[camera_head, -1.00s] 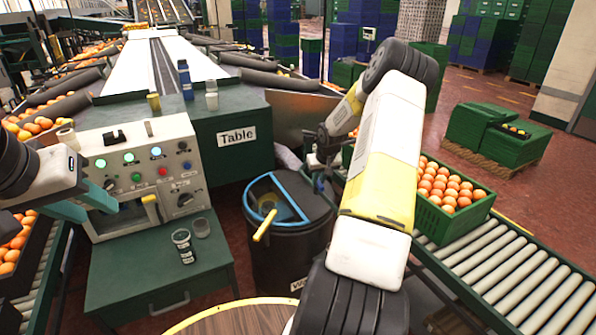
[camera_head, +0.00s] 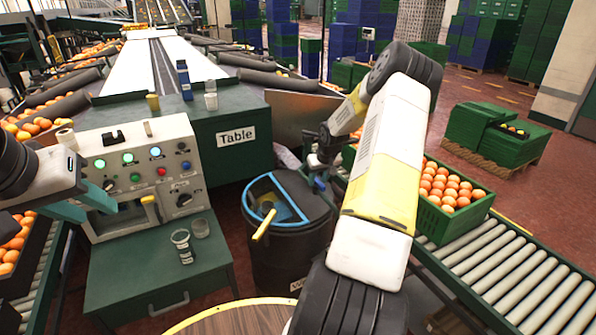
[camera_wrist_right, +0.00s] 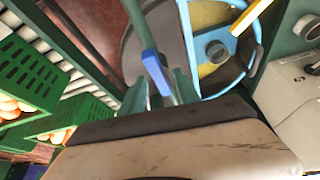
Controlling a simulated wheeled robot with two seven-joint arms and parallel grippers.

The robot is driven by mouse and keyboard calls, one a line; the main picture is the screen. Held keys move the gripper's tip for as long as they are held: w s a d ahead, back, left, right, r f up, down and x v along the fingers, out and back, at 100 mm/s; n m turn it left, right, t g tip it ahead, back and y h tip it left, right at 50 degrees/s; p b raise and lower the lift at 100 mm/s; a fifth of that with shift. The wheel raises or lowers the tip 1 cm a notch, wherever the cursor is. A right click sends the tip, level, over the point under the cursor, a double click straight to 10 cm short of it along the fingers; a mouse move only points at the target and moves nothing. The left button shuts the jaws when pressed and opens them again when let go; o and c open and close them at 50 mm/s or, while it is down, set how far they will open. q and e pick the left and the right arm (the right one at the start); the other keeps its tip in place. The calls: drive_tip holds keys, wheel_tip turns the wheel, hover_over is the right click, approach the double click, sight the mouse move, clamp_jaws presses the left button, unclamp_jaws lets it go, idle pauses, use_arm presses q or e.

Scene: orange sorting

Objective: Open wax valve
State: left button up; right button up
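A black wax barrel (camera_head: 287,255) with a blue-rimmed opening and a yellow handle (camera_head: 264,225) stands in the middle. A small blue lever (camera_head: 319,184), probably the wax valve, shows by its right rim. My right gripper (camera_head: 316,168) is at that lever, partly hidden by my arm. In the right wrist view the blue lever (camera_wrist_right: 155,72) lies at the teal fingers (camera_wrist_right: 158,93), which show on both sides of it. I cannot tell whether they grip it. My left gripper (camera_head: 90,203) has its teal fingers apart in front of the control panel and looks empty.
The control panel (camera_head: 125,150) has several lit buttons. Two cups (camera_head: 181,246) stand on the green cabinet below it. A green crate of oranges (camera_head: 430,220) sits on the roller conveyor (camera_head: 520,275) at right. The green table (camera_head: 213,135) is behind the panel.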

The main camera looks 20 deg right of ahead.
drive_tip(key=shift+r, duration=0.1)
drive_tip(key=shift+s+r, duration=0.1)
drive_tip(key=shift+r, duration=0.2)
drive_tip(key=s, duration=1.2)
drive_tip(key=shift+s+a+r, duration=0.15)
drive_tip(key=shift+a, duration=0.15)
drive_tip(key=s+a+r+h, duration=0.1)
drive_tip(key=s+a+r, duration=0.2)
drive_tip(key=a+r, duration=0.55)
drive_tip(key=s+a+r, duration=0.2)
drive_tip(key=a+r, duration=0.3)
drive_tip(key=r, duration=0.7)
drive_tip(key=s+a+r+y, duration=0.1)
drive_tip(key=s+a+r, duration=0.4)
drive_tip(key=s+a, duration=0.2)
drive_tip(key=s+a+r+n+t+y, duration=0.1)
drive_tip(key=s+a+r, duration=0.4)
drive_tip(key=s, duration=0.5)
drive_tip(key=shift+s+a+t+y, duration=0.2)
drive_tip(key=shift+a+t+y, duration=0.1)
drive_tip(key=shift+a+y, duration=0.55)
